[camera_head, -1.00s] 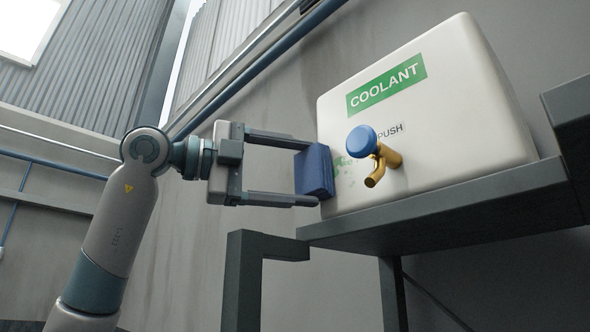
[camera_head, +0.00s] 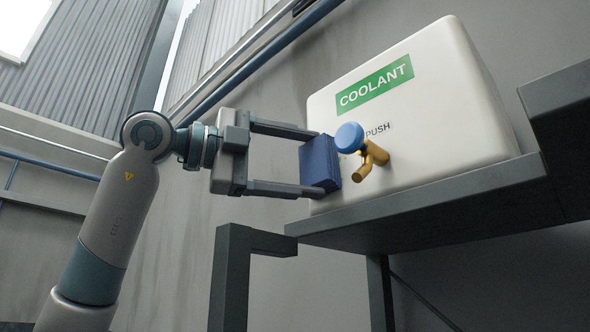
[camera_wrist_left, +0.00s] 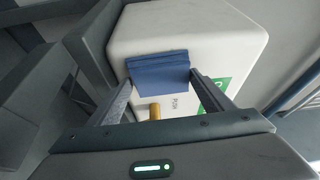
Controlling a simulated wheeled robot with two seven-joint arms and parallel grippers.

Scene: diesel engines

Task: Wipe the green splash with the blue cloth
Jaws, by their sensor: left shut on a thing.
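The blue cloth (camera_head: 319,165) is a folded dark blue pad. My left gripper (camera_head: 325,162) is shut on it, one finger above and one below. The cloth lies against the front face of the white coolant tank (camera_head: 430,105), left of the brass tap. In the left wrist view the cloth (camera_wrist_left: 159,73) spans between both fingers, against the tank (camera_wrist_left: 190,28). The green splash does not show now; the cloth covers the place where it was. My right gripper is not in view.
The brass tap (camera_head: 376,155) with a blue push button (camera_head: 349,138) sticks out just right of the cloth. A green COOLANT label (camera_head: 375,86) is above. The tank stands on a grey shelf (camera_head: 430,210). A dark post (camera_head: 232,275) stands below my gripper.

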